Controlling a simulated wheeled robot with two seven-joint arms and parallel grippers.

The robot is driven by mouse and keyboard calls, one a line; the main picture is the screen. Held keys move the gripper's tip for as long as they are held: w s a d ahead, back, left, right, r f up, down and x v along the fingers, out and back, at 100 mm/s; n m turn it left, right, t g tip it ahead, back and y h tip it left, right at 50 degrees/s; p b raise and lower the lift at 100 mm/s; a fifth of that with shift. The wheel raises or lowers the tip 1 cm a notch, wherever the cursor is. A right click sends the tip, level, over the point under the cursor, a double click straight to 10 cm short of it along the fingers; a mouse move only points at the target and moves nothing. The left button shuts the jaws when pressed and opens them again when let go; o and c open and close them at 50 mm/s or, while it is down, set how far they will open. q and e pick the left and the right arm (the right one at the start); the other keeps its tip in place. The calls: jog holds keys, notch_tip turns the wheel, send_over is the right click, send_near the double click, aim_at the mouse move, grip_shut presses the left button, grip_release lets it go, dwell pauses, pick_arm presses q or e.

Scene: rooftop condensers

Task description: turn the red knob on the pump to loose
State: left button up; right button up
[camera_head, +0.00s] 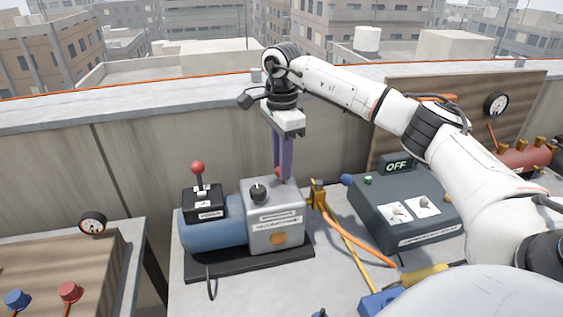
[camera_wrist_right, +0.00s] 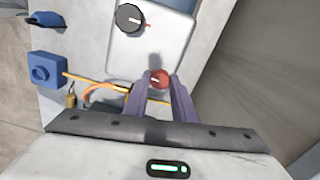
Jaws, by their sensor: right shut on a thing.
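The pump (camera_head: 213,236) has a blue motor body and a grey housing (camera_head: 285,239) on a dark base. The red knob (camera_wrist_right: 159,79) is on top of the grey housing, at its back edge. In the head view it is mostly hidden behind the fingers of my right gripper (camera_head: 283,176). That gripper points straight down, and its purple fingers are shut on the red knob. In the right wrist view the knob sits between the fingertips (camera_wrist_right: 160,76), with a pale mark on it. My left gripper is out of view.
A black knob (camera_head: 258,193) stands close by on the housing, and a red-balled lever (camera_head: 197,168) on the switch box. Orange and yellow hoses run from a brass valve (camera_head: 318,193). A dark box with an OFF display (camera_head: 397,166) stands right. A parapet wall (camera_head: 120,144) is behind.

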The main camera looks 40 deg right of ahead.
jog(key=shift+r+n, duration=0.1)
jog(key=shift+n, duration=0.5)
jog(key=o, duration=1)
jog(key=shift+o, duration=0.2)
notch_tip(320, 180, up, 10)
jog(key=shift+r, duration=0.15)
jog(key=shift+s, duration=0.1)
